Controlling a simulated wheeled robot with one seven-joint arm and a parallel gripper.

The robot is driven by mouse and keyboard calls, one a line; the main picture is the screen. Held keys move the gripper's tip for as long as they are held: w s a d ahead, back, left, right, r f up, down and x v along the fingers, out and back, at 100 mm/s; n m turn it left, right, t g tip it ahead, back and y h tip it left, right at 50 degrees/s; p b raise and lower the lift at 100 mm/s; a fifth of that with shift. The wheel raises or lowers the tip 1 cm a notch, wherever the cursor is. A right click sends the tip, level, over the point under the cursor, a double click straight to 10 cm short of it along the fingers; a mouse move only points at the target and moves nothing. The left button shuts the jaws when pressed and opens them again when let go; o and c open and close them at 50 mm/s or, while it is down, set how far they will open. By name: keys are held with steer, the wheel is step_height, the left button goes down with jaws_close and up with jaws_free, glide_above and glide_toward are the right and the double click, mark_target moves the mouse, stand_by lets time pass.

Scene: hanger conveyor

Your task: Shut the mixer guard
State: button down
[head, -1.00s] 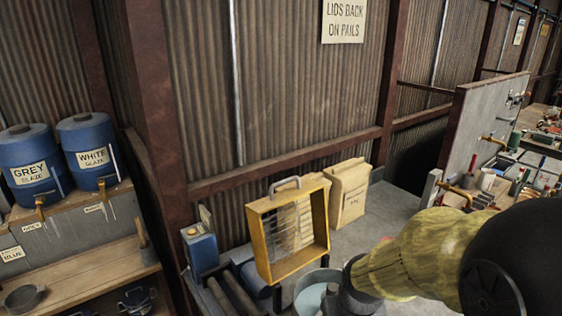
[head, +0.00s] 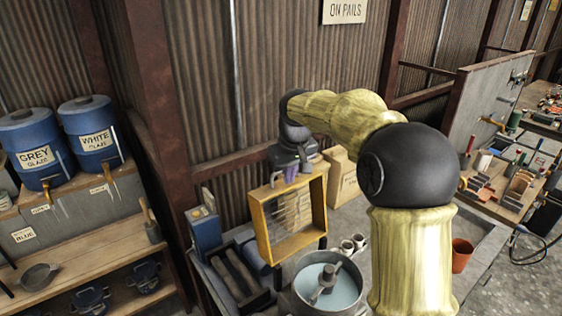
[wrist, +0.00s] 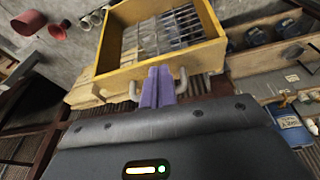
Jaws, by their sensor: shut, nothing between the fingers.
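The mixer guard, a yellow frame with wire mesh (head: 260,232), stands raised and nearly upright behind the metal mixing bowl (head: 302,289). The bowl holds pale blue liquid and a grey stirrer (head: 325,280). My gripper (head: 291,176) is at the guard's top edge, its purple fingers shut together with nothing between them. In the wrist view the fingers (wrist: 158,72) lie between the two legs of the guard's grey handle (wrist: 183,82), close to the yellow rim (wrist: 195,58). The handle's crossbar is hidden, and I cannot tell whether the fingers touch it.
A blue box (head: 206,230) and rollers (head: 240,270) stand left of the guard. Paper sacks (head: 343,178) are behind it on the right. Small cups (head: 348,246) stand beside the bowl. Glaze barrels (head: 32,150) are on the left shelf.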

steer(key=w+a+r+n+y, duration=0.1)
steer(key=w+a+r, duration=0.1)
steer(key=w+r, duration=0.5)
step_height(320, 180, up, 2)
steer(key=shift+w+a+r+n, duration=0.1)
steer(key=shift+w+a+n, duration=0.1)
steer(key=shift+n, duration=0.1)
steer(key=p, duration=0.2)
glide_above(281, 180)
steer(key=shift+f, duration=4.7)
steer(key=shift+d+b, duration=0.25)
steer(key=shift+b, duration=0.3)
